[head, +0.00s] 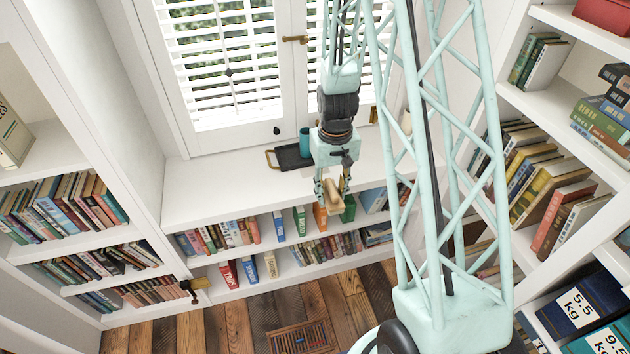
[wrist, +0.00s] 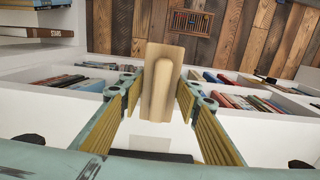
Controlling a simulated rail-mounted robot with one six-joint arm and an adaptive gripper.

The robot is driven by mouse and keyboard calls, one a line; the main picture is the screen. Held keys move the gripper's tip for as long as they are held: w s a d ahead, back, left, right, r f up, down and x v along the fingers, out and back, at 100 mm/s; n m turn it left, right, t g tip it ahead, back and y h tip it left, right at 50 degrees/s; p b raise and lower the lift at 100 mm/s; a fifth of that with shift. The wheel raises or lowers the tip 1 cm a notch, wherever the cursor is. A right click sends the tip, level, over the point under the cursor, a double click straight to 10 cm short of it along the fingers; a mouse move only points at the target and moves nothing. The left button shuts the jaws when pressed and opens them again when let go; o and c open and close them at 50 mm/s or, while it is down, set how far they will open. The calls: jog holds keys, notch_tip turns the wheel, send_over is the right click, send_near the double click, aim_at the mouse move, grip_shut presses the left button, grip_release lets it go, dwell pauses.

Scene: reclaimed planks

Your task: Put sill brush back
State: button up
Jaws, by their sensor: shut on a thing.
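The sill brush (head: 333,198) shows as a pale wooden block with a raised rounded grip. My gripper (head: 332,186) is shut on it and holds it in the air near the front edge of the white sill (head: 235,190). In the wrist view, the brush (wrist: 158,92) sits between the two yellow-padded fingers, grip side facing the camera. Its bristles are hidden. I cannot tell how far it is above the sill.
A dark tray (head: 293,157) and a teal mug (head: 305,141) are on the sill beside my arm. Low bookshelves run below it, with tall bookcases at both sides. A brass-coloured fitting (head: 197,284) juts out at lower left. The left sill is clear.

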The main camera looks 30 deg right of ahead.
jog(key=shift+s+a, duration=0.45)
jog(key=shift+a, duration=0.1)
jog(key=shift+w, duration=0.1)
jog(key=w+d, duration=0.1)
jog(key=w, duration=0.4)
jog(key=w+d+f+b, duration=0.1)
jog(key=w+d, duration=0.1)
jog(key=w, duration=0.3)
jog(key=w+d+b, duration=0.1)
jog(key=w, duration=0.4)
jog(key=shift+w+d+f, duration=0.15)
jog(key=shift+d+f, duration=0.05)
jog(key=shift+f, duration=0.05)
jog(key=shift+f, duration=0.1)
jog(key=shift+f+b, duration=0.5)
jog(key=shift+f, duration=1.15)
jog(key=shift+f, duration=0.2)
jog(key=o, duration=0.9)
